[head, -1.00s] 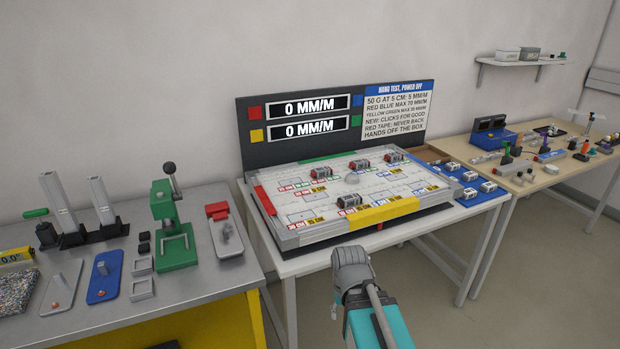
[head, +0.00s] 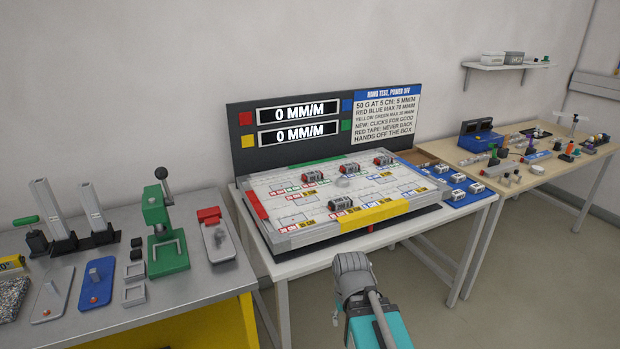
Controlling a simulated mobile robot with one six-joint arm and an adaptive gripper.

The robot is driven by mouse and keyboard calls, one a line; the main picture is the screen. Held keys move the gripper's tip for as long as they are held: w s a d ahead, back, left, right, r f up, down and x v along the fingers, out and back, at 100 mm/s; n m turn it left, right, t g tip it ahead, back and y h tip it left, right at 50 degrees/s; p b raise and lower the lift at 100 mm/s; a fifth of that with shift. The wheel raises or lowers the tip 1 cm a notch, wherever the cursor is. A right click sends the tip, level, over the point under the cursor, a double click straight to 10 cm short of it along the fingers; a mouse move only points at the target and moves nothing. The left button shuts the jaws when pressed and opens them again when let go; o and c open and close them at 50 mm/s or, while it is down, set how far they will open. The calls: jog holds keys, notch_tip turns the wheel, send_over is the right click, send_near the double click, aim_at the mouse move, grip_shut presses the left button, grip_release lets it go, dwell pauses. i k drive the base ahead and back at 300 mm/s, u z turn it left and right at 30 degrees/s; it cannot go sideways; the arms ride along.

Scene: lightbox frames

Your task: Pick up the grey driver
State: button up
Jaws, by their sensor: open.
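I cannot pick out the grey driver for certain. Several small tools with coloured handles stand or lie on the wooden table (head: 530,182) at the right in the head view, too small to tell apart. Among them are a green-bottomed upright tool (head: 494,156) and an orange one (head: 569,151). My arm shows at the bottom middle, with a grey rounded joint and a teal link, in front of the white table and far from the wooden one. My gripper's fingers do not show.
A grey bench (head: 205,280) at the left holds a green press (head: 167,240). Open floor (head: 520,290) lies front right.

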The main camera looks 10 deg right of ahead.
aim_at(308, 176)
jog(key=z, duration=0.05)
jog(key=i, duration=0.9)
